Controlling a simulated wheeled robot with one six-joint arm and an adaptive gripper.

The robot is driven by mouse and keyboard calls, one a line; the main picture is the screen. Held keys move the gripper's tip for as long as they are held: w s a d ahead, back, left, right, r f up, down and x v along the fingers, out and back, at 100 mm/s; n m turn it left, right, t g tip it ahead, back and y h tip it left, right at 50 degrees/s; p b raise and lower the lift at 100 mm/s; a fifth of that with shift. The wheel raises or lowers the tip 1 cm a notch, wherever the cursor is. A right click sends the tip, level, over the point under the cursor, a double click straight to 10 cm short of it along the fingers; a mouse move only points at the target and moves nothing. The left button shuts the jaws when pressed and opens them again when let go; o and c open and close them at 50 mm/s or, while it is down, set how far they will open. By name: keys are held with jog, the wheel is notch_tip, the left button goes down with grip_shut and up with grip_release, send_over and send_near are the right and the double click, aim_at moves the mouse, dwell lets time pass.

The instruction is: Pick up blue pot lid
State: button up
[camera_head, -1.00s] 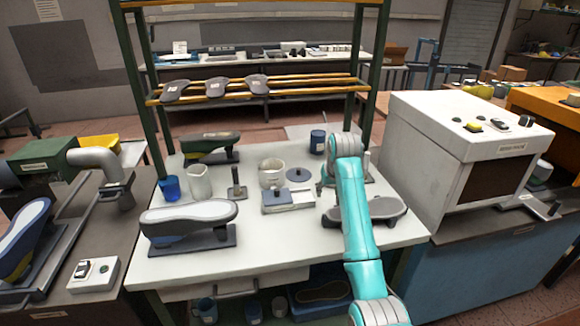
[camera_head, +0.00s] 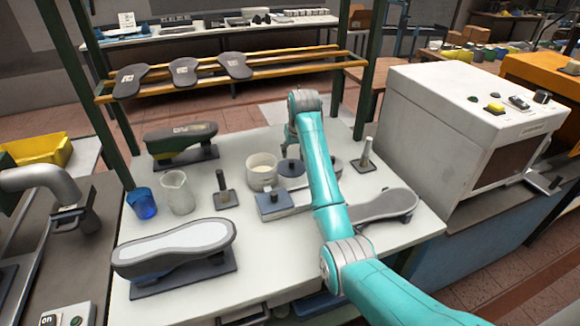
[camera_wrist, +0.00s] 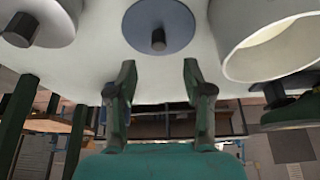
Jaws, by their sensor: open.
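The blue pot lid (camera_head: 291,170) is a flat grey-blue disc with a dark upright knob. It lies on the white table (camera_head: 235,262) beside the white pot (camera_head: 262,172). In the wrist view, the lid (camera_wrist: 160,14) is at the top centre, its knob pointing towards the camera. The pot's round mouth (camera_wrist: 276,48) is to its right. My gripper (camera_wrist: 159,75) is open and empty, its two fingers apart and roughly in line with the knob, not touching it. In the head view, my arm hides part of the gripper and the things behind it.
A glass beaker (camera_head: 177,192) and blue cup (camera_head: 143,203) stand left of the pot. A white machine (camera_head: 455,130) borders the right side.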

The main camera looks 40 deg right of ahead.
aim_at(291, 161)
jog(key=shift+x, duration=3.4)
jog(key=shift+w+d, duration=0.1)
jog(key=shift+w, duration=0.05)
jog(key=shift+r, duration=0.1)
grip_shut()
